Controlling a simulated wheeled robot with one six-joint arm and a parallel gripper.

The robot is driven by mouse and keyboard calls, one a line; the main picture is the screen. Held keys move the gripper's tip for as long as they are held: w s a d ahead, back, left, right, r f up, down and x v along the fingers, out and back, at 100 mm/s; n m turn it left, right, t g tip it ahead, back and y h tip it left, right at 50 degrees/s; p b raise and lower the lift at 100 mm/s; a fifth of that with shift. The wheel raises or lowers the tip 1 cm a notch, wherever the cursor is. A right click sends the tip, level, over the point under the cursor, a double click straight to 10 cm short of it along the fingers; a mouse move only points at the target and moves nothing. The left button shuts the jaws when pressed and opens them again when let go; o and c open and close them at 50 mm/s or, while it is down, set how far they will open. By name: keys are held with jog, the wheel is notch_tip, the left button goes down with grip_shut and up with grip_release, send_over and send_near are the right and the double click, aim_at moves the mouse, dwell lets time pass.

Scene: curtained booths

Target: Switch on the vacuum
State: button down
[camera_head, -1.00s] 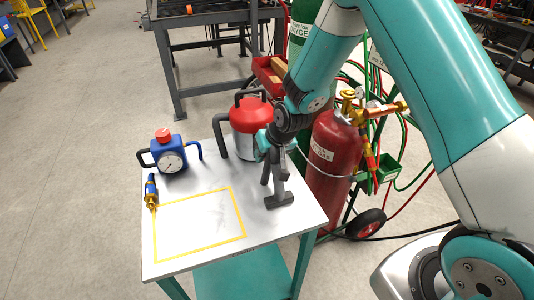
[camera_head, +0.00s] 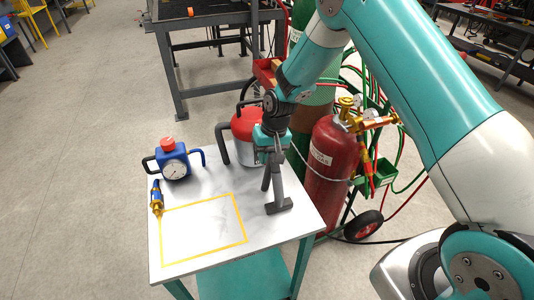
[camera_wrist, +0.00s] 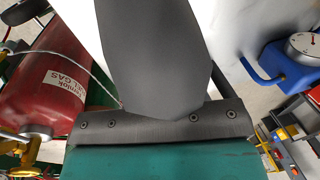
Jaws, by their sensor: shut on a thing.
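A canister vacuum (camera_head: 243,122) with a red top, silver body, dark carrying handle and curved dark hose stands at the back of the table. My gripper (camera_head: 271,160) points down in front of its right side and partly covers it. It is shut on a dark grey nozzle-like tool (camera_head: 279,206) with a flat wide foot, low over or on the tabletop's right part; contact is unclear. In the wrist view, a broad grey shape beyond the bracket fills the middle and hides the grip. The vacuum's switch cannot be made out.
The table (camera_head: 195,272) bears a blue gauge device (camera_head: 176,160) with a red knob, a blue-and-brass nozzle (camera_head: 156,198) and a yellow-outlined rectangle (camera_head: 240,217). A red gas cylinder (camera_head: 325,175) with hoses stands close right of the table. A dark workbench (camera_head: 180,70) is behind.

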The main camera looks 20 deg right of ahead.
dwell(0.3)
jog(key=c, duration=1.1)
grip_release()
jog(key=shift+c, duration=0.2)
jog(key=shift+r, duration=0.1)
jog(key=d+r+b, duration=0.2)
jog(key=d+r, duration=0.1)
jog(key=r, duration=1.4)
jog(key=shift+d, duration=0.2)
